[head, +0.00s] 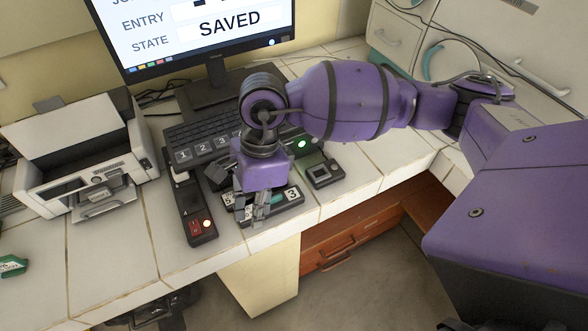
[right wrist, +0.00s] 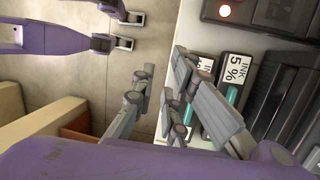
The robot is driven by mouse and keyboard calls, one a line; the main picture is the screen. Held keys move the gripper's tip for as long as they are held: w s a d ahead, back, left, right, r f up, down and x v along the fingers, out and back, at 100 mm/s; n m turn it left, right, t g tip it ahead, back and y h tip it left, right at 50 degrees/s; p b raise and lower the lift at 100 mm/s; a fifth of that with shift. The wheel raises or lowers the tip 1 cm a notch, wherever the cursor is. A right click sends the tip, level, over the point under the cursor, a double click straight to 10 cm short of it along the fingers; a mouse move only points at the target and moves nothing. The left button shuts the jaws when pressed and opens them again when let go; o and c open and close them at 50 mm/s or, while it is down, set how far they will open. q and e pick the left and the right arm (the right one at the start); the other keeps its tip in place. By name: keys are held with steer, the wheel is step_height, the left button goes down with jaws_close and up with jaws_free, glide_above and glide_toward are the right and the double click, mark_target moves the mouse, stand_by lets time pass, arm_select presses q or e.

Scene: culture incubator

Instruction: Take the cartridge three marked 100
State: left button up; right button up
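My right gripper (head: 257,205) points down over a dark cartridge holder (head: 290,207) at the front edge of the counter. A white tag with a 3 shows at the holder's right end. The gripper hides much of the holder. In the right wrist view the fingers (right wrist: 163,100) are spread with a gap between them and nothing held. A cartridge labelled INK 5% (right wrist: 236,70) is to the right of the fingers. Another INK label (right wrist: 205,65) beside it is partly covered by a finger. I cannot read a label marked 100. My left gripper is not seen.
A dark switch box (head: 196,212) with a lit light stands left of the holder. A small device (head: 323,172) lies right of it. Behind are a keyboard (head: 190,135) and a monitor (head: 205,30). A printer (head: 85,165) and a green cartridge (head: 12,266) are at left.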

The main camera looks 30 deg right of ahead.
steer(key=w+d+h, duration=0.1)
steer(key=w+d+r+t, duration=0.1)
steer(key=w+d, duration=0.1)
steer(key=w+d+h, duration=0.1)
steer(key=w+d, duration=0.1)
steer(key=shift+w+d+r+n+t+h, duration=0.15)
steer(key=shift+d+r+n+t+h, duration=0.15)
steer(key=shift+r+t, duration=0.1)
steer(key=f, duration=0.7)
steer(key=shift+a+f+p, duration=0.1)
steer(key=shift+a+p, duration=0.1)
steer(key=shift+p, duration=0.15)
steer(key=shift+c, duration=1.4)
steer(key=shift+w, duration=0.1)
jaws_close()
